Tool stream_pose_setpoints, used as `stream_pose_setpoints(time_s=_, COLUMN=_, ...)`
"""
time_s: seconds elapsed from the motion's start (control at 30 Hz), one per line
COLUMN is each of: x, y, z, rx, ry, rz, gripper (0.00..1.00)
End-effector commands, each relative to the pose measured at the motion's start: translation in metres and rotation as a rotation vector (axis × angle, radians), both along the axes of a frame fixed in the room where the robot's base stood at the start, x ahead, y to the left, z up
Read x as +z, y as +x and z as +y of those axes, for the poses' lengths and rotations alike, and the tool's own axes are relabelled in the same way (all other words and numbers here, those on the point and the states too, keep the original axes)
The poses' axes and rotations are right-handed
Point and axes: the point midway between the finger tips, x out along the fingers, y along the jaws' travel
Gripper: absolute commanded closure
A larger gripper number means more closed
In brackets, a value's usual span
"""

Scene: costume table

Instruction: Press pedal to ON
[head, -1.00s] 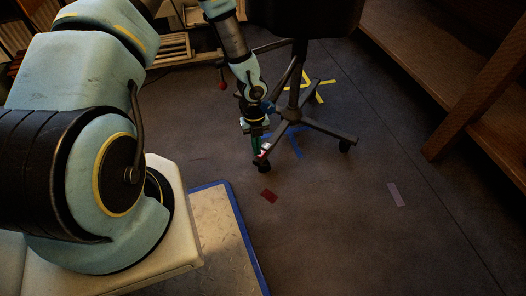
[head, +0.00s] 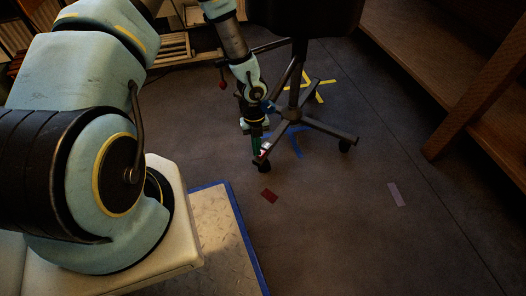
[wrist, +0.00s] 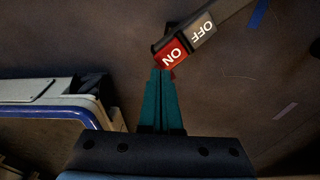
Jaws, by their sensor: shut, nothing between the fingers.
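The pedal is a two-part rocker at the end of a dark bar. In the wrist view its red ON end (wrist: 173,55) is nearest my gripper, and its grey OFF end (wrist: 201,29) lies beyond, up and right. My gripper (wrist: 162,70) has teal fingers closed together and empty. The fingertips overlap the near edge of the ON end in the picture; I cannot tell whether they touch it. In the head view my gripper (head: 256,151) points down beside the pedal (head: 265,149), which is small and partly hidden there.
A dark swivel chair (head: 298,75) stands on a star base with castors around the pedal. Blue, yellow, red and pale tape marks lie on the floor. A wooden shelf (head: 450,100) stands at the right. The floor (head: 340,220) in front is clear.

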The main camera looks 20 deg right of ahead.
Motion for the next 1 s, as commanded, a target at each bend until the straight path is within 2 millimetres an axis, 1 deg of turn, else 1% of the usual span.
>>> stream_pose_setpoints(time_s=1.0, x=-0.015, y=0.0, z=0.0, rx=0.0, ry=0.0, rz=0.0, gripper=1.0)
